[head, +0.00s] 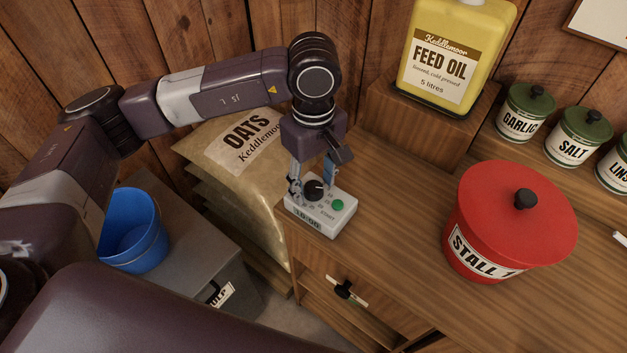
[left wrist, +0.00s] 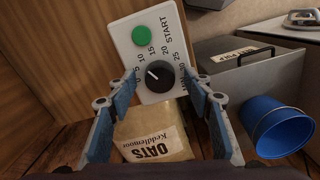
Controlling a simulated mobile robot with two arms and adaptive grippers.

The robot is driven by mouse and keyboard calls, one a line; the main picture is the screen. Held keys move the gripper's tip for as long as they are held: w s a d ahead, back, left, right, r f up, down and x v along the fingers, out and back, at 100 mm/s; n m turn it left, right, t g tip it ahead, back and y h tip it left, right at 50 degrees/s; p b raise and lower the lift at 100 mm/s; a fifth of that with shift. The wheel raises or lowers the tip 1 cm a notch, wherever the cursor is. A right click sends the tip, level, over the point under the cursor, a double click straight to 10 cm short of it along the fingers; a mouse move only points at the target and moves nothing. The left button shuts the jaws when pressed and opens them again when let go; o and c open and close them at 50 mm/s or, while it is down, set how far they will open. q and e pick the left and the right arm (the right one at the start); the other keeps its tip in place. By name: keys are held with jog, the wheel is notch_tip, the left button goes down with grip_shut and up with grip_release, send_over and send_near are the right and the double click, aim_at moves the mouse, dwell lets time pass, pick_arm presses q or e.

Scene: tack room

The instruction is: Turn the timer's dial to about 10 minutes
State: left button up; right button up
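The timer (head: 346,218) is a white box at the left front corner of the wooden cabinet top. It has a black dial (head: 313,190), a green START button (head: 337,205) and a small display that seems to read 10:00. In the left wrist view the dial (left wrist: 160,77) has a white pointer mark toward the upper left, around the 5 to 10 marks. My left gripper (head: 311,184) is over the timer, pointing down. In the left wrist view its fingers (left wrist: 160,82) are apart, one each side of the dial, with visible gaps. My right gripper is not in view.
A red STALL 1 tin (head: 490,250) stands right of the timer. A yellow feed oil can (head: 448,55) is on a raised wooden block behind, with green jars (head: 525,110) beside it. Oats sacks (head: 225,170) and a blue bucket (head: 135,235) are left of the cabinet.

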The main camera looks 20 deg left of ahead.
aim_at(313, 187)
pick_arm(q)
notch_tip(313, 187, up, 12)
dwell(0.6)
jog(key=shift+f, duration=0.1)
dwell(0.4)
